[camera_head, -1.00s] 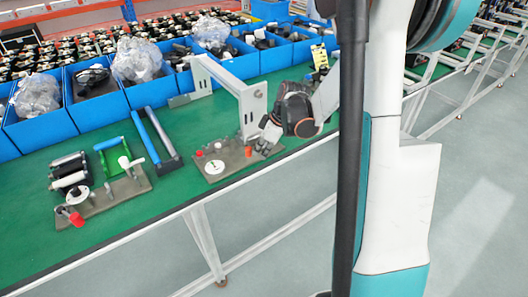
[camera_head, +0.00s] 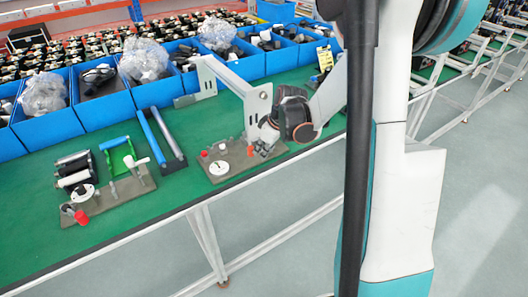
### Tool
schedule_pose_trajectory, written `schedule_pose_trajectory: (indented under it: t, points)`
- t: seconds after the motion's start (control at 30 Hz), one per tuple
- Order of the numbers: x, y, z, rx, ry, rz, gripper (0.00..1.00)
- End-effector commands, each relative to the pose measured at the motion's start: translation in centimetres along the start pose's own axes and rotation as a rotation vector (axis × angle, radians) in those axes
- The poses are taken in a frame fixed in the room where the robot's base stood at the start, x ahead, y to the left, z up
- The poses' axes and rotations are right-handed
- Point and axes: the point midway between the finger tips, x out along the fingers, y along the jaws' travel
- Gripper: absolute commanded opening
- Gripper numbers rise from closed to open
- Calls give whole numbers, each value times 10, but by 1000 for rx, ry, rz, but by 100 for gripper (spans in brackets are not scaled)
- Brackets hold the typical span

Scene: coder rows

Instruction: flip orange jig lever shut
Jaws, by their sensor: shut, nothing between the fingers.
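The right-hand jig is a grey-brown plate (camera_head: 226,173) with a white disc and small red knobs (camera_head: 204,153) at its left. A small orange-red piece (camera_head: 250,151), which looks like the lever's end, stands near its right side. Whether that lever is up or down is too small to tell. My gripper (camera_head: 263,149) is shut and empty, low over the plate's right end, just right of the orange-red piece. I cannot tell whether they touch. A grey bracket frame (camera_head: 228,76) stands behind the plate, with one leg right by my gripper.
A blue-and-black frame (camera_head: 160,138) lies between the jigs. Blue bins (camera_head: 104,111) line the back. The green table's front left is clear.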

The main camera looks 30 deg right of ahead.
Motion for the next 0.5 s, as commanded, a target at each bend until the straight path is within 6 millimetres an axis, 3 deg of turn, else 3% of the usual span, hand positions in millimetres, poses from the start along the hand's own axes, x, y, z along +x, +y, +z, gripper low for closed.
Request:
schedule_pose_trajectory:
  t: [0.4, 0.5]
  points:
    - [10, 0, -25, 297, 0, 120, 0]
    - [12, 2, -30, 293, 1, 117, 0]
